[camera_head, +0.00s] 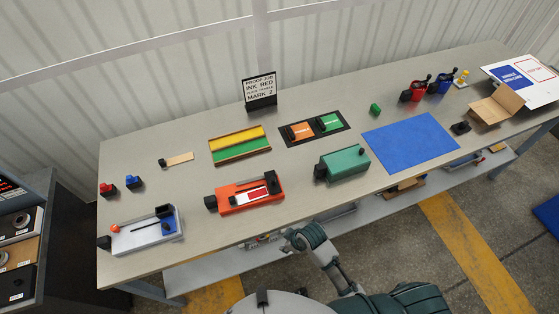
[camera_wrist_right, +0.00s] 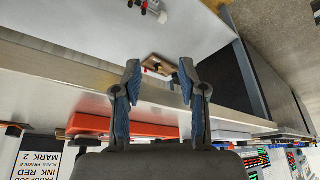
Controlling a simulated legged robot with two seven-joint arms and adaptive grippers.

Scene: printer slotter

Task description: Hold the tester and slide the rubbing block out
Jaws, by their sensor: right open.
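An orange-red device (camera_head: 248,193), which looks like the tester, sits near the table's front edge in the head view. It has a black knob at its left end, a dark block (camera_head: 272,182) at its right end and a red and white patch on top. I cannot tell for sure which part is the rubbing block. An orange body (camera_wrist_right: 130,127), seemingly the same device, also shows in the right wrist view beyond the table edge. My right gripper (camera_wrist_right: 158,85) is open and empty, apart from the device. My left gripper is not in view.
A white device (camera_head: 147,234) stands to the left and a teal one (camera_head: 345,164) to the right. Behind are a yellow-green tray (camera_head: 240,148), a black-framed board (camera_head: 315,128) and a sign (camera_head: 260,90). A blue mat (camera_head: 411,143) lies bare. A shelf runs below the table.

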